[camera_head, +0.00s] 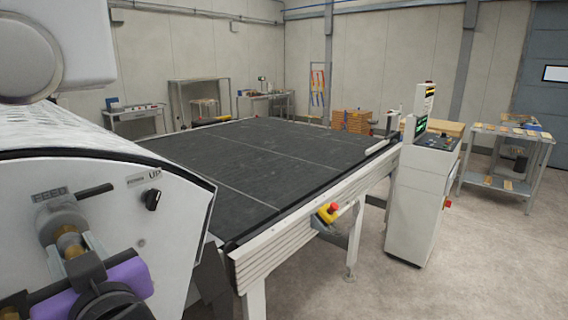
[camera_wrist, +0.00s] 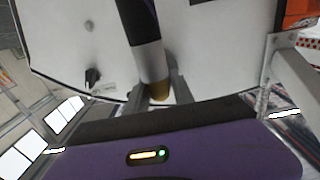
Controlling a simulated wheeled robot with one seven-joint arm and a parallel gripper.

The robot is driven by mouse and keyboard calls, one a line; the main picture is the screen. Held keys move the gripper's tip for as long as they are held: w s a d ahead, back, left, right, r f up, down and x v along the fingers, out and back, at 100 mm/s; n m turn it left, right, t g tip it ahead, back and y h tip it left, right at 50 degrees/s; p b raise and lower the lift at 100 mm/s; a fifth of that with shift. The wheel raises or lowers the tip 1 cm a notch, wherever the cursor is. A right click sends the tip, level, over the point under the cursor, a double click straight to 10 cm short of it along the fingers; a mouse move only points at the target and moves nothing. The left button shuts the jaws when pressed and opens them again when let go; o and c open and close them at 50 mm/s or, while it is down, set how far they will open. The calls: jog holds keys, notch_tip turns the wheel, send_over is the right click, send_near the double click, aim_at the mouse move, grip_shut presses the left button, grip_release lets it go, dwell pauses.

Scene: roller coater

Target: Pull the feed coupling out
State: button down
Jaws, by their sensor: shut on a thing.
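The feed coupling (camera_head: 70,243) is a short brass and grey fitting below the FEED label on the white machine end panel (camera_head: 120,190). In the head view it lines up with a round grey fitting (camera_head: 62,222) on that panel, with no clear gap between them. My gripper (camera_head: 73,250), with a purple body, is shut on the coupling, one grey finger on each side. In the wrist view the coupling's brass part (camera_wrist: 159,91) shows between the fingers, with a pale cylinder (camera_wrist: 151,62) and a dark tube beyond it. How deep the coupling sits is hidden.
A black knob (camera_head: 152,199) sits on the panel near the coupling. A long dark conveyor table (camera_head: 270,150) extends beyond, with a red emergency button (camera_head: 333,207) on its side. A control cabinet (camera_head: 418,200) stands right. The floor at right front is free.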

jog(key=shift+p+v, duration=0.6)
jog(key=shift+v, duration=2.3)
jog(key=shift+s+d+r, duration=0.1)
jog(key=shift+p+v, duration=0.35)
jog(key=shift+v, duration=1)
